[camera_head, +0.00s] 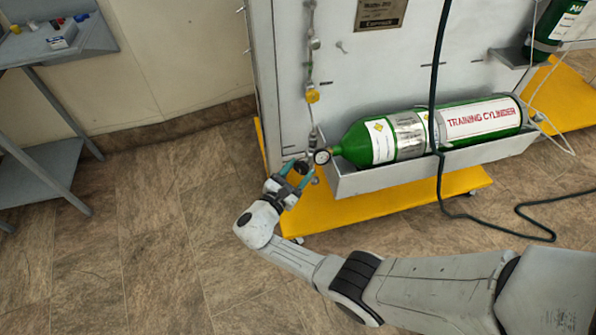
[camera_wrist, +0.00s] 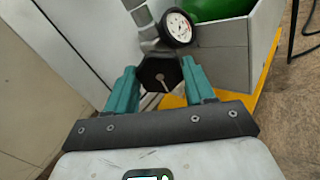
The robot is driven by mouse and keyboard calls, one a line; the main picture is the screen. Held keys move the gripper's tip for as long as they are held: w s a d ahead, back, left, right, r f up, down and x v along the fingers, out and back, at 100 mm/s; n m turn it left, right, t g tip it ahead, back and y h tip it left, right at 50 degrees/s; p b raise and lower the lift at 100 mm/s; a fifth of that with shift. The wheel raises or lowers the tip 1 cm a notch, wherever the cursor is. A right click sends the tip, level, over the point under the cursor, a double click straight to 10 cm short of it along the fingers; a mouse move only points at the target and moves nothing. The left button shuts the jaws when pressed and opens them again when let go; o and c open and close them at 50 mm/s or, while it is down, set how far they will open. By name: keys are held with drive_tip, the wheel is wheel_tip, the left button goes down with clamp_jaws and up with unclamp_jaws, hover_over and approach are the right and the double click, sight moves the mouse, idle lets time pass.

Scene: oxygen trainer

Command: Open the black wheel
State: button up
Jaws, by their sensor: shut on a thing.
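The black wheel (camera_wrist: 160,74) shows in the wrist view as a dark many-sided knob with a light slot or pin at its centre. It sits on a grey metal fitting just left of a round white pressure gauge (camera_wrist: 178,28). My gripper (camera_wrist: 160,82) is shut on the wheel, with one teal finger on each side of it. In the head view the wheel (camera_head: 301,167) is small and partly hidden by my gripper (camera_head: 293,180). The gauge (camera_head: 322,157) stands beside it there, at the neck of the green cylinder.
A green training cylinder (camera_head: 375,140) lies in a grey tray (camera_head: 400,175) on the white panel. A yellow base (camera_head: 400,210) runs beneath it. A dark cable (camera_head: 438,120) hangs in front of the cylinder. A grey table (camera_head: 60,45) stands at the left, with open floor between.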

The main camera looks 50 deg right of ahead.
drive_tip(key=o, duration=1)
drive_tip(key=shift+o, duration=0.2)
drive_tip(key=s+a, duration=0.1)
drive_tip(key=a, duration=0.9)
drive_tip(key=shift+s+a, duration=0.25)
drive_tip(key=shift+a, duration=0.1)
drive_tip(key=s+f+m+g+y, duration=0.2)
drive_tip(key=s+m+y, duration=0.5)
drive_tip(key=s, duration=0.3)
drive_tip(key=s+f+m+g+y, duration=0.2)
drive_tip(key=s+m+y, duration=0.55)
drive_tip(key=s, duration=0.35)
drive_tip(key=s+a+r+m+t+y+p, duration=0.1)
drive_tip(key=r+p, duration=0.8)
drive_tip(key=r, duration=0.3)
drive_tip(key=s+a+r+m+t+y+p, duration=0.1)
drive_tip(key=s+r+y+p, duration=0.1)
drive_tip(key=r+p, duration=0.8)
wheel_tip(320, 180, up, 3)
drive_tip(key=shift+s+m, duration=0.3)
drive_tip(key=shift+m, duration=0.05)
